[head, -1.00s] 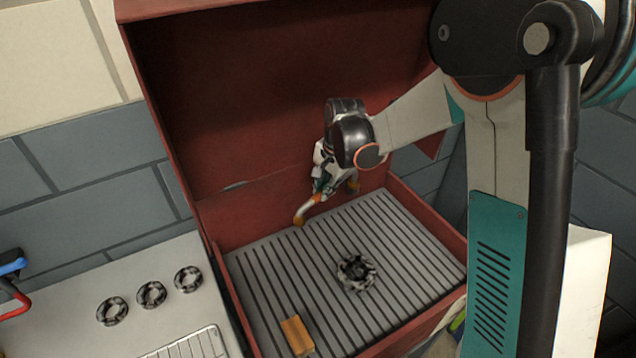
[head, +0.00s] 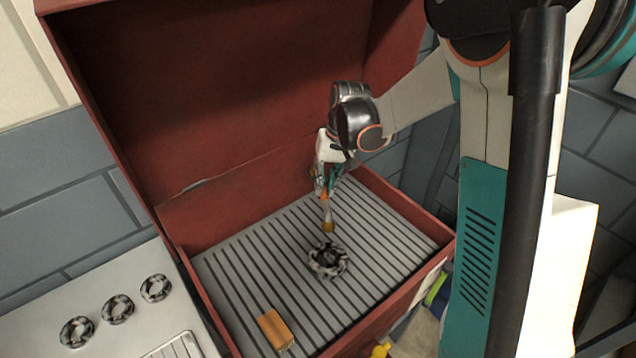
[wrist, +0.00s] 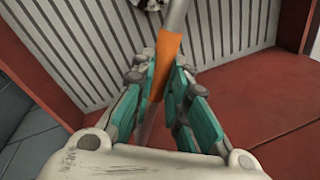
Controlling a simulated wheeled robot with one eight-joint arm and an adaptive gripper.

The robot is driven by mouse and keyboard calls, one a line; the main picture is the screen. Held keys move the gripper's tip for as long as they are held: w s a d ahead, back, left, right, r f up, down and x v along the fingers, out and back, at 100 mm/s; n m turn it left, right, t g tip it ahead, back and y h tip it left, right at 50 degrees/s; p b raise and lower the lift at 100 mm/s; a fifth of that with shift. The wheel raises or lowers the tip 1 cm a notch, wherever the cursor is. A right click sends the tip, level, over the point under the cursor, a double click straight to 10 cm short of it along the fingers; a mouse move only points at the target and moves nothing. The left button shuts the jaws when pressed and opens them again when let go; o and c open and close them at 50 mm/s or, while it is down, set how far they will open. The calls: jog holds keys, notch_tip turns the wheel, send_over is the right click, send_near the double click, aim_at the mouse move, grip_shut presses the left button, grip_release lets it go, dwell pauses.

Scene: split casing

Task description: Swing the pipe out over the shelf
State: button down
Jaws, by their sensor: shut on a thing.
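The pipe (head: 327,212) is a thin grey tube with orange parts, in my gripper (head: 325,185) inside the red casing. Its yellow-orange end hangs low over the slatted grey floor, just behind a black-and-white ring. In the wrist view my gripper (wrist: 160,76) has its teal fingers on both sides of the pipe's orange band (wrist: 167,52). The grey tube runs on past the top edge there. The fingers hide part of the pipe. A pale flat surface (head: 95,285), possibly the shelf, lies at the left outside the casing.
The black-and-white ring (head: 328,260) and an orange block (head: 276,328) lie on the slatted floor (head: 235,265). Several similar rings and a wire rack (head: 178,347) are on the pale surface. The red casing's walls (head: 183,252) enclose the floor; its raised back (head: 200,100) stands behind.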

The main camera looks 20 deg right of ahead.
jog(key=shift+d, duration=0.2)
dwell(0.3)
jog(key=c, duration=1.6)
grip_release()
jog(key=shift+d, duration=0.1)
jog(key=shift+o, duration=0.2)
jog(key=shift+r, duration=0.1)
notch_tip(320, 180, up, 12)
jog(key=d, duration=0.2)
jog(key=shift+f, duration=0.2)
jog(key=shift+s+d, duration=0.1)
jog(key=s+a+n+t+h+b, duration=0.1)
jog(key=s+t+b, duration=0.3)
jog(key=s, duration=1.8)
jog(key=t+h, duration=0.1)
jog(key=t, duration=0.1)
jog(key=shift+s+a+f+n+t, duration=0.25)
jog(key=shift+s+n+t, duration=0.05)
jog(key=shift+s+t, duration=0.1)
